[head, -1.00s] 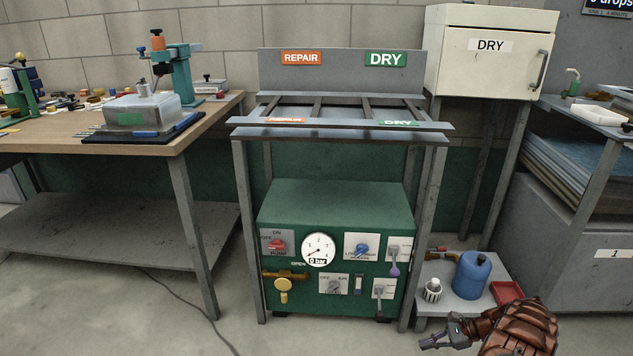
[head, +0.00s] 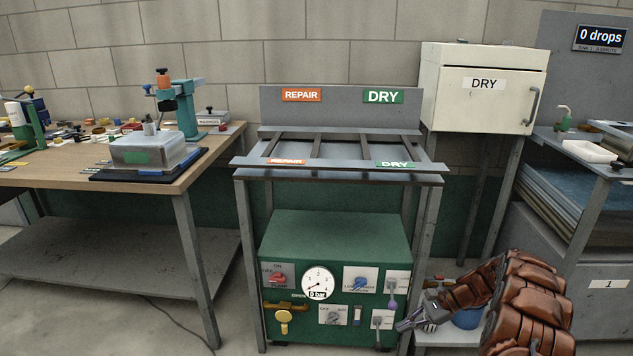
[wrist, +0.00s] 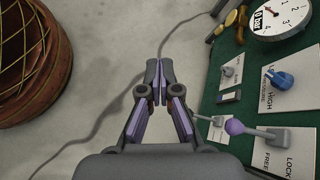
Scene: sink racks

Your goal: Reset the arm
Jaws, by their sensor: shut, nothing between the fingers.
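My gripper (head: 408,322) is at the lower right in the head view, in front of the right edge of the green pump unit (head: 335,236). In the wrist view my gripper (wrist: 158,82) is shut, with its two fingertips together and nothing between them. Bare floor shows beyond the tips. The green panel is to the right of the fingers in the wrist view, with a purple-knobbed lever (wrist: 236,127), a blue knob (wrist: 280,79) and a gauge (wrist: 283,17). The gripper looks apart from the panel.
A rack (head: 340,171) with REPAIR and DRY labels stands above the pump unit. A wooden workbench (head: 60,177) is on the left. A white DRY cabinet (head: 483,110) and a shelf unit are on the right. My arm partly hides a blue container (head: 466,320).

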